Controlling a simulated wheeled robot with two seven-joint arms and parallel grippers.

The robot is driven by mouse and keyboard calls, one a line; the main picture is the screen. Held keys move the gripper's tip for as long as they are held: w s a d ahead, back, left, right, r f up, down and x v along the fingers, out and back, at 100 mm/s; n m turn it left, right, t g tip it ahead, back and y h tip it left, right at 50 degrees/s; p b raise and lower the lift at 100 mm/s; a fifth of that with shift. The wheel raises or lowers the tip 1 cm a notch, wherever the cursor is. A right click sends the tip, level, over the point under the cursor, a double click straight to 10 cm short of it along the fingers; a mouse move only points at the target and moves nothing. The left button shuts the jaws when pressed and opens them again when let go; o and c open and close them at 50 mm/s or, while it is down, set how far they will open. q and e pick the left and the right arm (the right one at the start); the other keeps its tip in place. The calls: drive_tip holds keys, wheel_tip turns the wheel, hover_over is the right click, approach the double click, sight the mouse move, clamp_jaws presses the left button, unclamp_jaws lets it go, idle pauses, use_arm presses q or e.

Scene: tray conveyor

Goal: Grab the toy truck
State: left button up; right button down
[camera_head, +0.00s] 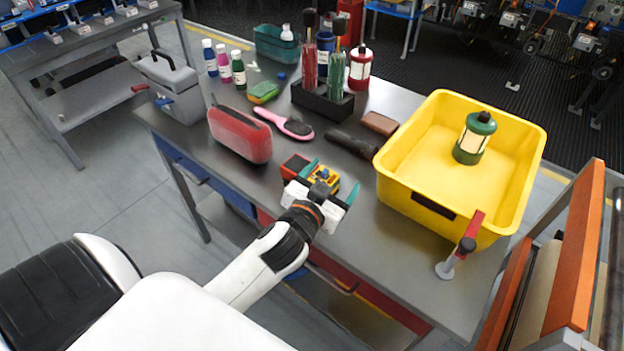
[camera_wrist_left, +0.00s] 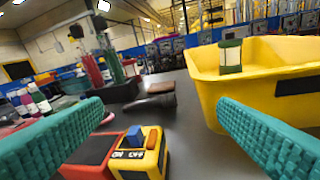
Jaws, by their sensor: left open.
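The toy truck (camera_head: 296,162) is red with a yellow front part and lies on the grey table near its front edge. In the left wrist view the toy truck (camera_wrist_left: 125,158) is low in the picture, with a small blue block and an orange block on top. It shows between my fingers, closer to the left one. My left gripper (camera_head: 331,181) is open and empty, its teal fingers spread at the truck. The left wrist view shows both fingers of the left gripper (camera_wrist_left: 162,106) apart. The wrist partly hides the truck in the head view. My right gripper is not in view.
A yellow bin (camera_head: 430,185) with a green lantern (camera_head: 474,138) stands right of the truck. A red case (camera_head: 240,135), a pink hairbrush (camera_head: 285,123), a brush (camera_head: 351,144) and a black bottle holder (camera_head: 322,103) lie behind. A red-and-grey upright piece (camera_head: 460,244) is at the front right.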

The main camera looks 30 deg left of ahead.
use_arm(q)
drive_tip(key=w+d+r+m+g+h, duration=0.1)
drive_tip(key=w+d+r+m+h, duration=0.1)
drive_tip(key=d+r+m+h, duration=0.55)
drive_tip(key=w+d+r+m+g+h, duration=0.1)
drive_tip(key=w+d+r+m+h, duration=0.3)
drive_tip(key=m+h, duration=0.6)
drive_tip(key=g+y, duration=1.4)
hover_over(306, 163)
drive_tip(key=s+d, duration=0.1)
drive_tip(key=s, duration=0.1)
drive_tip(key=shift+m, duration=0.25)
wheel_tip(306, 163, down, 9)
drive_tip(key=shift+w+d+f, duration=0.1)
drive_tip(key=shift+f, duration=0.1)
drive_tip(key=shift+a+f+y, duration=0.25)
drive_tip(key=shift+f, duration=0.05)
drive_tip(key=f, duration=0.5)
drive_tip(key=shift+d+f, duration=0.35)
drive_tip(key=f+p, duration=0.1)
drive_tip(key=f, duration=0.1)
drive_tip(key=d+f+p, duration=0.1)
drive_tip(key=f, duration=0.2)
drive_tip(key=shift+f, duration=0.25)
